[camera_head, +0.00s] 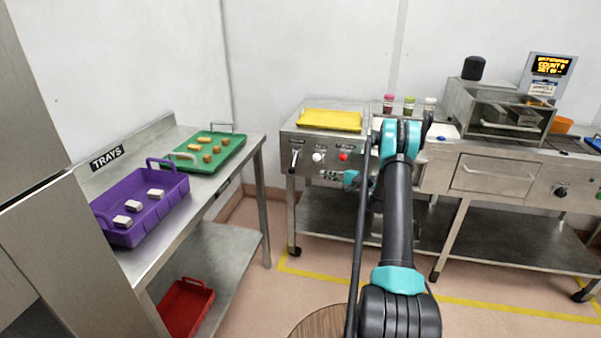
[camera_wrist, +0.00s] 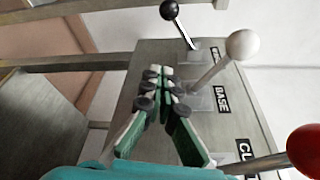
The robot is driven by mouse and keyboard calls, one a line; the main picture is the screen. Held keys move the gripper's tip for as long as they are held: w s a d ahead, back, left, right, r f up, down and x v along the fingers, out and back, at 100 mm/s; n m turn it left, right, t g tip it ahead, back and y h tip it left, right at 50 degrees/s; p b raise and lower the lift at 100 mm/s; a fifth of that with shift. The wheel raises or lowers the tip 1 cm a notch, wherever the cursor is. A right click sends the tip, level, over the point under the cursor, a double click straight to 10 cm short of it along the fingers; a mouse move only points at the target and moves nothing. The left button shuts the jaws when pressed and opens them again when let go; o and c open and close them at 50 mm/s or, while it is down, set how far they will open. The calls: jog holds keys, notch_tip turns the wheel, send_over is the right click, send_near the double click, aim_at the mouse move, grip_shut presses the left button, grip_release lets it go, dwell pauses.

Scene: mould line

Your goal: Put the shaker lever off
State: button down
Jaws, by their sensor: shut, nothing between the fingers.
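Three levers stick out of the front panel of a steel machine (camera_head: 310,141). They are a black-knobbed lever (camera_wrist: 170,10) at the far end, a white-knobbed lever (camera_wrist: 243,45) in the middle and a red-knobbed lever (camera_wrist: 304,148). The label by the white lever reads "BASE". The label by the red one starts "CU". I cannot read the label by the black one. My gripper (camera_wrist: 160,74) is shut and empty, with its fingertips together in front of the panel. The tips appear just beside the white lever's shaft and apart from the black lever. In the head view my gripper (camera_head: 326,175) is below the knobs.
A yellow tray (camera_head: 330,120) lies on top of the machine. Small bottles (camera_head: 409,105) stand to its right. A steel table at left holds a purple tray (camera_head: 160,213) and a green tray (camera_head: 224,160). A red tray (camera_head: 187,305) is on its lower shelf. Floor between is clear.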

dwell(0.3)
send_near(294, 162)
jog(key=w+a+f, duration=0.4)
jog(key=shift+s+a, duration=0.35)
jog(key=shift+s, duration=0.15)
jog(key=shift+s+a+r+m+g, duration=0.15)
jog(key=shift+s+r+m, duration=0.25)
jog(key=shift+r, duration=0.4)
jog(key=shift+s+a+r+m+g, duration=0.15)
jog(key=shift+s+r+m, duration=0.2)
jog(key=shift+r, duration=0.45)
